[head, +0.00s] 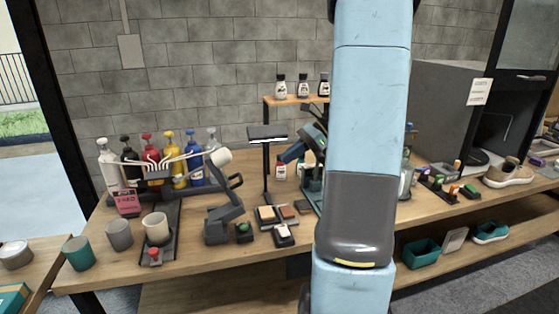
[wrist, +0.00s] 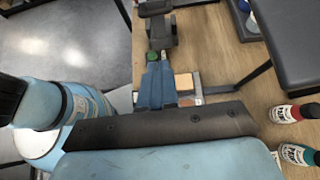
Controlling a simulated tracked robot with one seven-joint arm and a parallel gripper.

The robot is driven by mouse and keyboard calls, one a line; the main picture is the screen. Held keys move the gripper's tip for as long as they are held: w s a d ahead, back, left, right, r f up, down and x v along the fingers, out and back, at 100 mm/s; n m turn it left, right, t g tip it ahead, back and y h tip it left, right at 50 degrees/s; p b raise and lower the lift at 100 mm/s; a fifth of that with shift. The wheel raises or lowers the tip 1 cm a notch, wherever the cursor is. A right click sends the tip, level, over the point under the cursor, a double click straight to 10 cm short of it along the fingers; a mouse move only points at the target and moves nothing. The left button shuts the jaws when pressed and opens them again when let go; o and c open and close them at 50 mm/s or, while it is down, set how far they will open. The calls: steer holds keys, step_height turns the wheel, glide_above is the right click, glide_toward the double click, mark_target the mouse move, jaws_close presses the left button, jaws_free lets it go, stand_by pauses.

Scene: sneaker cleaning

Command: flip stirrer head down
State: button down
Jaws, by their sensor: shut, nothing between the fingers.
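The stirrer (head: 224,217) stands on the table left of centre, with a dark grey base and jointed arm. Its light head (head: 219,158) is raised and lies roughly sideways, with pale whisk wires reaching left in front of the pump bottles. A pale cup (head: 156,228) stands on a dark tray (head: 173,250) left of the base. My gripper (head: 281,159) is right of the stirrer, apart from it, shut and empty. In the wrist view my blue gripper (wrist: 155,67) points up the picture, towards dark grey stirrer parts (wrist: 156,18). The stirrer's whisk is not clear there.
Several pump bottles (head: 186,157) stand behind the whisk. A post with a dark platform (head: 268,132) rises between the stirrer and my gripper. A small block with a green button (head: 243,232) sits by the stirrer base. Grey and teal cups (head: 78,253) stand at the left.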

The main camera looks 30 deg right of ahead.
steer(key=w+a+f, duration=0.2)
steer(key=a+f, duration=0.2)
steer(key=a, duration=0.6)
steer(key=shift+w+a, duration=0.3)
